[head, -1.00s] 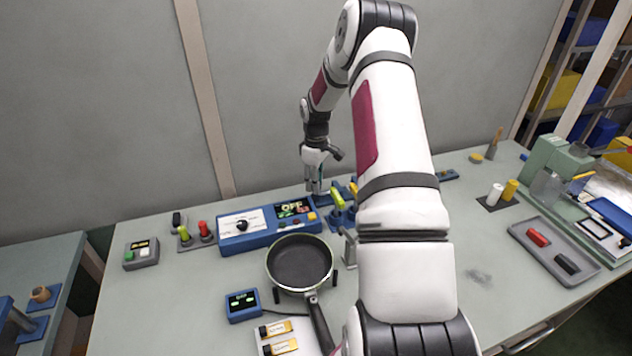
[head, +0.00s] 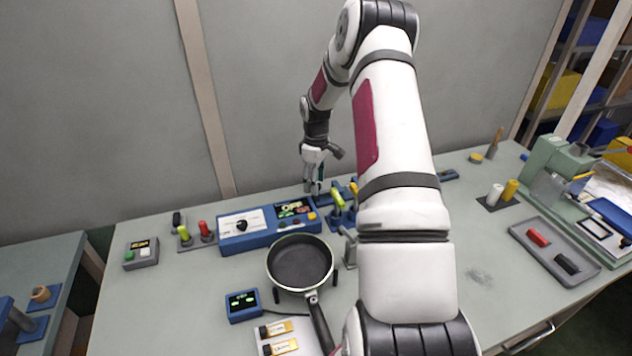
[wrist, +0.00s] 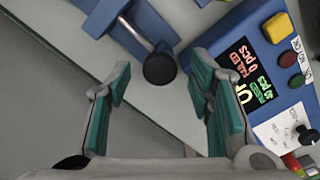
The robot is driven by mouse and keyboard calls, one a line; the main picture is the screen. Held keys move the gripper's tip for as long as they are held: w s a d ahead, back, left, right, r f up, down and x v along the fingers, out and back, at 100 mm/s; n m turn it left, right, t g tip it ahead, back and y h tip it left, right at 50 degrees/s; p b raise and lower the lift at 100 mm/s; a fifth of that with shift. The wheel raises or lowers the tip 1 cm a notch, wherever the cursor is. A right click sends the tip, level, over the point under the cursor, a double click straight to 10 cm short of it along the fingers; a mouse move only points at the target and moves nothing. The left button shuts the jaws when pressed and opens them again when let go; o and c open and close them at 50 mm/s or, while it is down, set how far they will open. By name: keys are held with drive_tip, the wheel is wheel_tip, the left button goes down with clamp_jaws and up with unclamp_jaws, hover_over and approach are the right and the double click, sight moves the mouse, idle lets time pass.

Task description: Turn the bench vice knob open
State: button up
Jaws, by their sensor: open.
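In the wrist view, the black round knob (wrist: 160,68) of the bench vice sits on the end of a metal rod. The blue vice body (wrist: 150,22) lies at the top of that view and is partly cut off. My gripper (wrist: 160,76) is open, its green-padded fingers to the left and right of the knob. I cannot tell whether the pads touch it or how far apart in depth they are; gaps show on both sides. In the head view my gripper (head: 314,190) points down behind the control box, and the knob cannot be made out there.
A blue control box (head: 262,240) with a display and buttons stands close to my gripper; it also shows at right in the wrist view (wrist: 262,40). Yellow-green-handled levers (head: 338,200) stand just right of the gripper. A pan (head: 300,262) sits in front. The wall is behind.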

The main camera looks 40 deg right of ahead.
wheel_tip(320, 180, up, 12)
drive_tip(key=shift+f, duration=0.2)
idle(0.7)
drive_tip(key=s+a+r+m+t+h, duration=0.1)
drive_tip(key=s+a+r, duration=0.2)
drive_tip(key=a+r, duration=0.65)
drive_tip(key=s+a+r+t+h, duration=0.1)
drive_tip(key=s+a+r, duration=0.3)
drive_tip(key=a+r, duration=0.6)
drive_tip(key=s+a+m+t+y, duration=0.1)
drive_tip(key=s+a, duration=0.6)
drive_tip(key=s, duration=0.2)
drive_tip(key=s+a+r+m+t+y, duration=0.1)
drive_tip(key=s+a+m+t, duration=0.1)
drive_tip(key=s+a, duration=0.6)
drive_tip(key=shift+s, duration=1.25)
drive_tip(key=shift+r, duration=0.1)
